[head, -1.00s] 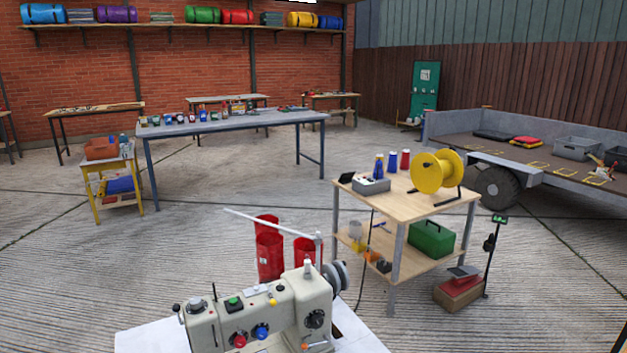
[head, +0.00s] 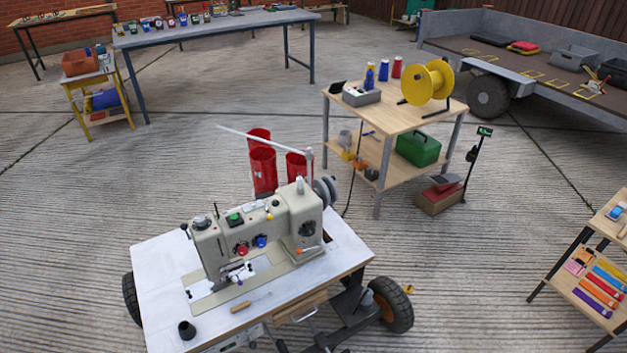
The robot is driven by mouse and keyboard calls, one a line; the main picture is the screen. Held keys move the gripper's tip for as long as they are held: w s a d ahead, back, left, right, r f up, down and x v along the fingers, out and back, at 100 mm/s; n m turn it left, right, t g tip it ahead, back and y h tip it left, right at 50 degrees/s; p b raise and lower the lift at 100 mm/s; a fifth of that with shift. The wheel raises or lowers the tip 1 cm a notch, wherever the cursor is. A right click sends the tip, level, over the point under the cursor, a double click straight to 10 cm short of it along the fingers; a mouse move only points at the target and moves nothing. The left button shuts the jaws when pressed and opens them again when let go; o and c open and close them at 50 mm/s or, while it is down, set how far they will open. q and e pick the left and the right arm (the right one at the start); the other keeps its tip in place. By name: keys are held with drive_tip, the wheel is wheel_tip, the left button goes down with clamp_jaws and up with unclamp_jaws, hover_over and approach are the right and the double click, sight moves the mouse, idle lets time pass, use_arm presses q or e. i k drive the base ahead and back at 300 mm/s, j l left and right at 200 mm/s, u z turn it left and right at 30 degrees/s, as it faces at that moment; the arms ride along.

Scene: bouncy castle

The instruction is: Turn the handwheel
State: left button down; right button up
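The handwheel (head: 328,190) is a grey, stepped disc on the right end of a cream sewing machine (head: 262,228) in the head view. The machine stands on a white-topped wheeled table (head: 160,270) in the lower middle. Its dials, red and blue knobs and green button face the front. The machine's body hides part of the wheel. Neither of my grippers shows in the view, so nothing of mine is seen touching the wheel.
Red cylinders (head: 262,170) stand behind the machine. A wooden table (head: 395,115) with a yellow reel (head: 427,82) stands behind right. A shelf unit (head: 590,270) is at the right edge. A black tyre (head: 390,305) sticks out at the table's right.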

sight(319, 187)
drive_tip(key=i+l+u, duration=0.1)
drive_tip(key=l+u, duration=0.7)
drive_tip(key=u, duration=0.15)
drive_tip(key=l+u, duration=0.15)
drive_tip(key=l, duration=0.75)
drive_tip(key=l+u, duration=0.1)
drive_tip(key=l, duration=0.8)
drive_tip(key=k+l+u, duration=0.15)
drive_tip(key=l, duration=0.75)
